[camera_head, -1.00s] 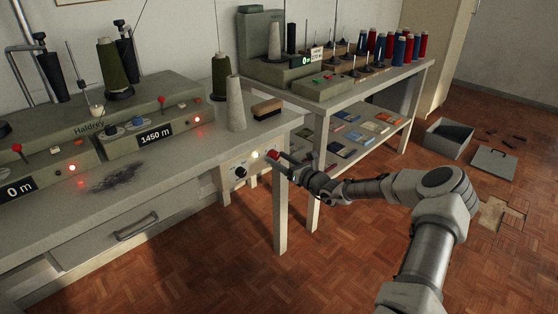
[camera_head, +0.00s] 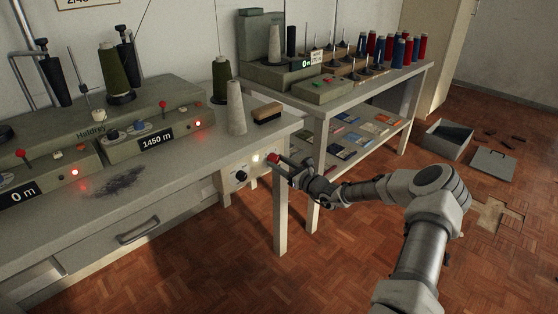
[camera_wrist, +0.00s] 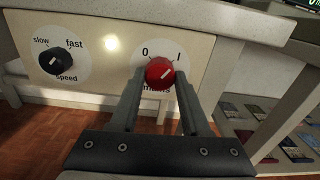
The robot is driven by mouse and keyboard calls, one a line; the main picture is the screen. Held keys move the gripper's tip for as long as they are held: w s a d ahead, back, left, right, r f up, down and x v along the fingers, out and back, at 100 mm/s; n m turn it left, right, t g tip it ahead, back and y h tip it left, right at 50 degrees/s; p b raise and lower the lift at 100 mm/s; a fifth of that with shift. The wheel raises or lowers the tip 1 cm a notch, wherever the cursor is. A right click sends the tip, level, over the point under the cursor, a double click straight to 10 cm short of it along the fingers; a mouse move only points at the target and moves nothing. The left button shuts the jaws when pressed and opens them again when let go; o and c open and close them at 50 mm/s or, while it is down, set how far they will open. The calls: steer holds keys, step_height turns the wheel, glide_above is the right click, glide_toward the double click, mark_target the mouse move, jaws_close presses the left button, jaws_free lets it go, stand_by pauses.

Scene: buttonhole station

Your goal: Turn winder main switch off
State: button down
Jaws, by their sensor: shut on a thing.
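The winder main switch is a red round knob (camera_wrist: 160,72) on a cream panel (camera_wrist: 105,68) under the table's right end. Its white mark slants from lower left to upper right, toward the "I"; a "0" is printed at its upper left. The lower label is partly hidden by my fingers. In the wrist view my gripper (camera_wrist: 159,88) has one finger at each side of the knob and is shut on it. In the head view the knob (camera_head: 274,158) shows at the tip of my gripper (camera_head: 283,166).
Left of the knob are a lit lamp (camera_wrist: 111,43) and a black speed dial (camera_wrist: 55,61). The winder (camera_head: 110,125) on the table (camera_head: 190,160) shows "1450 m" and lit red lamps. A shelf table (camera_head: 385,90) with thread spools stands close behind my gripper. The floor in front is open.

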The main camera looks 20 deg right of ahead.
steer(key=n+p, duration=0.2)
steer(key=n, duration=0.2)
steer(key=shift+n, duration=0.3)
steer(key=n+p, duration=0.1)
steer(key=n, duration=0.2)
steer(key=shift+n, duration=0.4)
steer(key=n, duration=0.4)
steer(key=shift+d, duration=0.1)
steer(key=shift+n, duration=1.6)
steer(key=shift+c, duration=1.8)
jaws_free()
